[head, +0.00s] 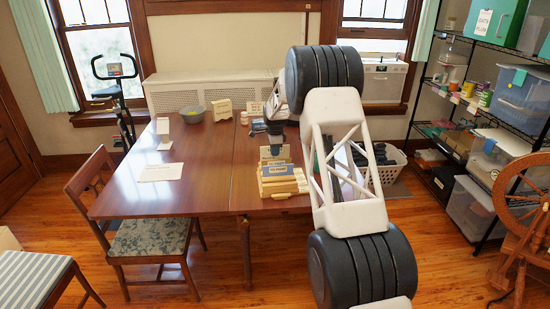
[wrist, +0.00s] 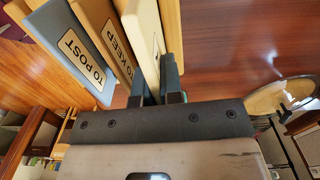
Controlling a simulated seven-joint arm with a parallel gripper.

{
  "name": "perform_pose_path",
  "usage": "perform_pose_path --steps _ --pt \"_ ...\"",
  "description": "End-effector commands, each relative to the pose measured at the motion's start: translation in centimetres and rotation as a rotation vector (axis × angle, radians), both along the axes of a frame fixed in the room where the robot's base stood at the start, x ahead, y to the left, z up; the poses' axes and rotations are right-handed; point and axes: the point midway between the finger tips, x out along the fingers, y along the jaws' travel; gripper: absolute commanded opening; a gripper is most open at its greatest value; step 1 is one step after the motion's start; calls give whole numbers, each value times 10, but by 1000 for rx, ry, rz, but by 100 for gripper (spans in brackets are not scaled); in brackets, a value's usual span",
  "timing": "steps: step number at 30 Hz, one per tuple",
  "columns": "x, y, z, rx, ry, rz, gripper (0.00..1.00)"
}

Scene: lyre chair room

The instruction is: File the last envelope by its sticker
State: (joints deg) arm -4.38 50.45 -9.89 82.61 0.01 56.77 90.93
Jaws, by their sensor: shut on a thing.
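A wooden sorter (head: 284,188) stands near the table's right end. In the wrist view its blue panel (wrist: 75,45) reads TO POST and its brown panel (wrist: 108,40) reads TO KEEP. My gripper (wrist: 157,90) points down at the sorter in the head view (head: 276,148). Its fingers are shut on a cream flat piece, apparently the envelope (wrist: 142,25), beside the TO KEEP panel. A pale marked patch shows on its right side, too narrow to read. Its lower part is hidden, so I cannot tell how deep it sits.
A grey bowl (head: 193,112) and a cream lettered block (head: 222,109) stand toward the back. The middle of the table is bare. A chair (head: 150,235) stands at the front left.

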Motion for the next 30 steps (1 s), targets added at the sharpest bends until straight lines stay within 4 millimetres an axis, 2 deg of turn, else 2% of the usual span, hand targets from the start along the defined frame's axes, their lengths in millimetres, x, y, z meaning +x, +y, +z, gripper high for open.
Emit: perform_pose_path --steps 6,12,30 --pt "0 0 33 0 -1 0 0" --pt "0 0 52 0 1 0 0" --pt "0 0 57 0 1 0 0"
